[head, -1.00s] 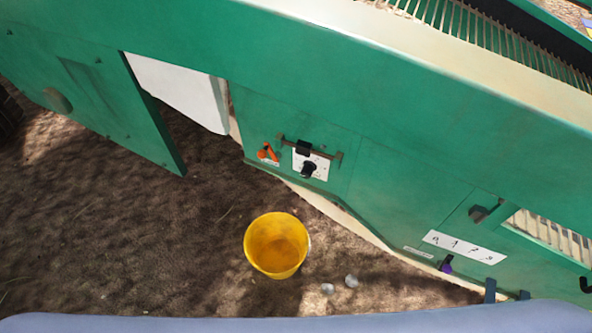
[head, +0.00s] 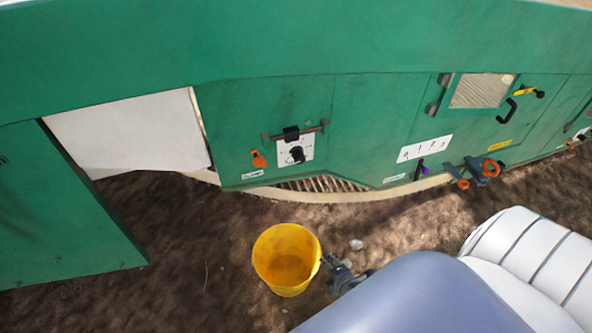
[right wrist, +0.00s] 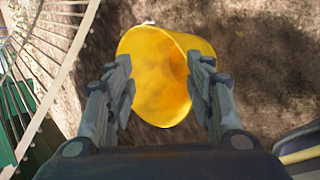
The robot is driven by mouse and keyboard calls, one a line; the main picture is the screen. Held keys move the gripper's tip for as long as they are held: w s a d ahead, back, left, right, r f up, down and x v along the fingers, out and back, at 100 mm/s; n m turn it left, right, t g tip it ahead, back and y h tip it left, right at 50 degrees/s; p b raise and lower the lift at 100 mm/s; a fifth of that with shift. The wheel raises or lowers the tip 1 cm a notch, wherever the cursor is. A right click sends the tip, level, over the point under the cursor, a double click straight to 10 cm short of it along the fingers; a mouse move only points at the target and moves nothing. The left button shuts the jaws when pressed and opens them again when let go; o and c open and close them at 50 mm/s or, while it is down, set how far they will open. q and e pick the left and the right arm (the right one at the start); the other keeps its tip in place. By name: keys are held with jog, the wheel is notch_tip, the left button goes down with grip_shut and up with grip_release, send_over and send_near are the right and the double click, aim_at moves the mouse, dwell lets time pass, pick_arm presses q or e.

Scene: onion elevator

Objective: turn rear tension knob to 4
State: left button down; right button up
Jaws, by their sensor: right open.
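A black knob (head: 297,155) sits on a white dial plate (head: 284,149) on the green machine panel (head: 300,100), in the middle of the head view. The plate's marks are too small to read. A second, purple-black knob (head: 419,170) is lower right, under a white strip (head: 425,148) with several numbers; I cannot tell which is the rear one. My right gripper (head: 336,267) is low beside the yellow bucket, well below the panel. In the right wrist view my right gripper (right wrist: 162,72) is open and empty, with the bucket beyond its fingers. My left gripper is not in view.
The yellow bucket (head: 286,262) stands on bare brown ground (head: 190,240); it also shows in the right wrist view (right wrist: 165,45). A pale stone (head: 356,245) lies to its right. Orange-ringed handles (head: 490,168) stick out at right.

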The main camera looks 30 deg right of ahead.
jog(key=w+d+r+n+t+h+b, duration=0.15)
jog(key=w+r+n+t+b, duration=0.25)
jog(key=w+r+n, duration=0.4)
jog(key=n+t+b, duration=0.4)
jog(key=n+t, duration=0.2)
jog(key=n, duration=0.2)
send_near(301, 160)
jog(key=w, duration=0.1)
jog(key=shift+h, duration=0.25)
jog(key=x, duration=0.9)
jog(key=shift+f, duration=0.15)
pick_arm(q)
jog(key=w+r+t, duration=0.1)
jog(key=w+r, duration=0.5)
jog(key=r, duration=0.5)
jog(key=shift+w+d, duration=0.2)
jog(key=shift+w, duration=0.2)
pick_arm(e)
jog(key=shift+w+d, duration=0.1)
jog(key=shift+w, duration=0.45)
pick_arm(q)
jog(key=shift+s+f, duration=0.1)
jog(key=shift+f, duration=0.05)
pick_arm(e)
jog(key=c, duration=1.1)
